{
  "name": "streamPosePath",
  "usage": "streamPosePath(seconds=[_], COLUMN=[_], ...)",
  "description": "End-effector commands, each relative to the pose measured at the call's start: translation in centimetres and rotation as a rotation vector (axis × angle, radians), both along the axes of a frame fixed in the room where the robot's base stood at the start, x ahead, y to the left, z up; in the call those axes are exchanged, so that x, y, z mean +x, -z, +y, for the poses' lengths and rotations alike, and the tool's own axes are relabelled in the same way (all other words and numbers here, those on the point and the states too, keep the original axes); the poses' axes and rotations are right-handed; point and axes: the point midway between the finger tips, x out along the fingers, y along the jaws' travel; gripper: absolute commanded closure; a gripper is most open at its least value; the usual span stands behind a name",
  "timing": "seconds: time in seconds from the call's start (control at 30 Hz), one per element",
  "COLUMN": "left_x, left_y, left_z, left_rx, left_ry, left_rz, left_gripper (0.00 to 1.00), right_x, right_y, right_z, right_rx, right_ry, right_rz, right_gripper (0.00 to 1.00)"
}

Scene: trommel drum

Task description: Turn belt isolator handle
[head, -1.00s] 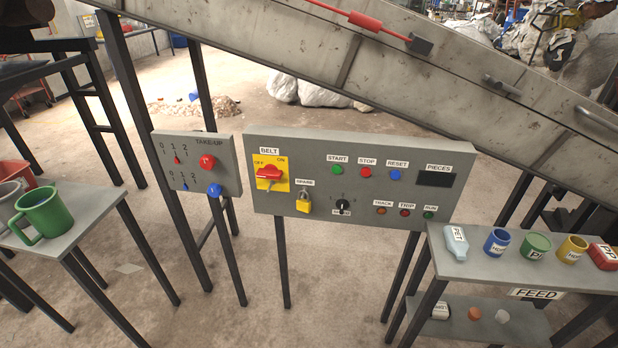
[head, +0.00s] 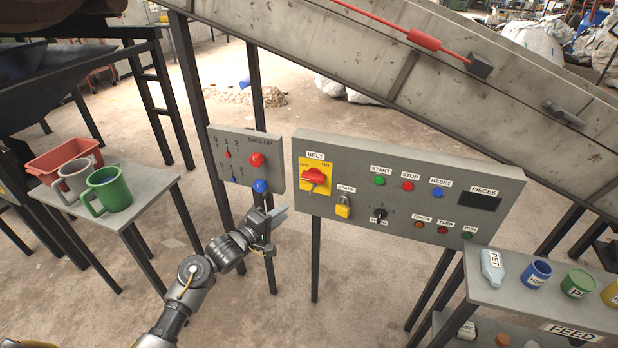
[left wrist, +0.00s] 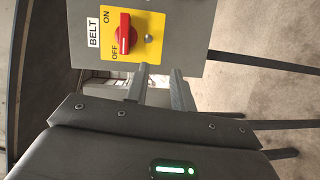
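The belt isolator handle (head: 314,177) is a red knob on a yellow plate marked OFF and ON, at the left end of the grey control panel (head: 470,178). It lies roughly level across the plate. In the left wrist view the handle (left wrist: 124,36) appears upright because that view is turned on its side. My left gripper (head: 278,216) is below and left of the handle, apart from it. In the left wrist view the left gripper's two fingers (left wrist: 159,82) stand apart with nothing between them. My right gripper is not in view.
A smaller take-up panel (head: 245,160) with red and blue knobs stands just left. A table with green mug (head: 109,190) is at left, a feed shelf (head: 520,297) at right. The sloping conveyor (head: 400,70) passes above.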

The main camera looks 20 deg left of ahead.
Motion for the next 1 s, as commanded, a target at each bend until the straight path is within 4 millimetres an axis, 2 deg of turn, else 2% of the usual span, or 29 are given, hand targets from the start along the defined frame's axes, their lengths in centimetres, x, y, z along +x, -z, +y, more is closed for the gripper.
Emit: streamPosePath(seconds=[0.03, 0.1, 0.2, 0.37, 0.47, 0.8, 1.0], left_x=[0.2, 0.3, 0.3, 0.6, 1.4, 7.0, 9.2], left_y=[-2.4, -4.3, -5.7, -5.8, -5.8, -5.8, -5.7], left_z=[-0.2, -0.5, -0.7, -0.8, -1.2, -3.9, -5.0], left_rx=[-0.036, -0.078, -0.107, -0.113, -0.113, -0.112, -0.11], left_ry=[0.012, 0.025, 0.033, 0.035, 0.034, 0.033, 0.032], left_rz=[-0.022, -0.036, -0.045, -0.046, -0.045, -0.045, -0.044], left_gripper=[0.75, 0.75, 0.75, 0.75, 0.75, 0.75, 0.75], right_x=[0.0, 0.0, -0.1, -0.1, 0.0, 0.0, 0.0], right_y=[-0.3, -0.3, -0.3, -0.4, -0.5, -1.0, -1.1], right_z=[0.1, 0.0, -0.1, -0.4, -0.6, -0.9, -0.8], right_rx=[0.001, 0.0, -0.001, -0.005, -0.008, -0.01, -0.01], right_ry=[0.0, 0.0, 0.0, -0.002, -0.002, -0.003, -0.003], right_rz=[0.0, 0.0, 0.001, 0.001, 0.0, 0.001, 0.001], right_gripper=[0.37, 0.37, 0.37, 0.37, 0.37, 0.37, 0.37])
